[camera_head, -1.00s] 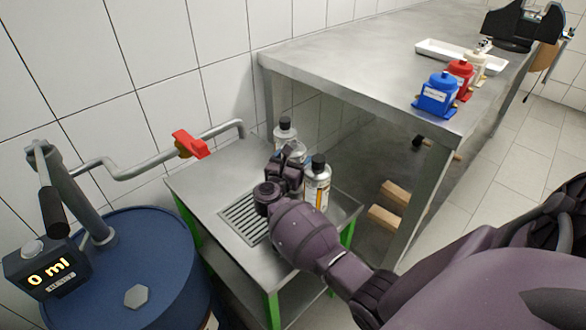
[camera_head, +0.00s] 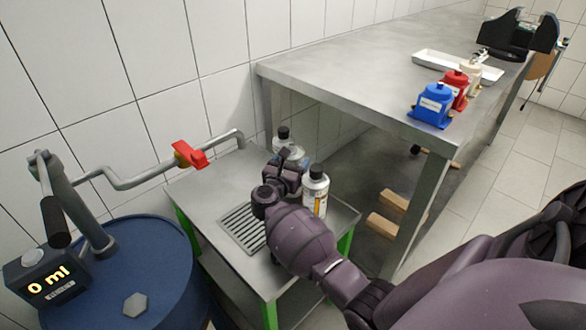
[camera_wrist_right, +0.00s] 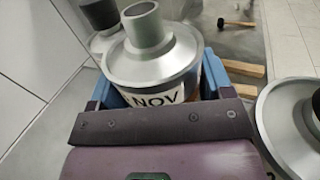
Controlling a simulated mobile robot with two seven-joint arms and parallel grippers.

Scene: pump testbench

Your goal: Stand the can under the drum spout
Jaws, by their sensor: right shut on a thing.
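My right gripper (camera_head: 296,166) is over the low metal stand, among the cans. In the right wrist view its blue fingers (camera_wrist_right: 165,88) are shut around a silver can (camera_wrist_right: 152,62) with an uncapped neck and a label partly reading "NOV". In the head view that can is mostly hidden by the gripper. The drum spout (camera_head: 225,139), a grey pipe with a red valve handle (camera_head: 190,154), ends left of the gripper. The blue drum (camera_head: 165,265) stands at lower left. My left gripper is out of view.
A black-capped can (camera_head: 315,191) stands close right of the gripper, and another (camera_head: 282,137) stands behind it. The stand (camera_head: 205,184) has a drip grate (camera_head: 240,228) left of the gripper. A steel table (camera_head: 340,75) edges the right side. A display (camera_head: 47,277) reads 0 ml.

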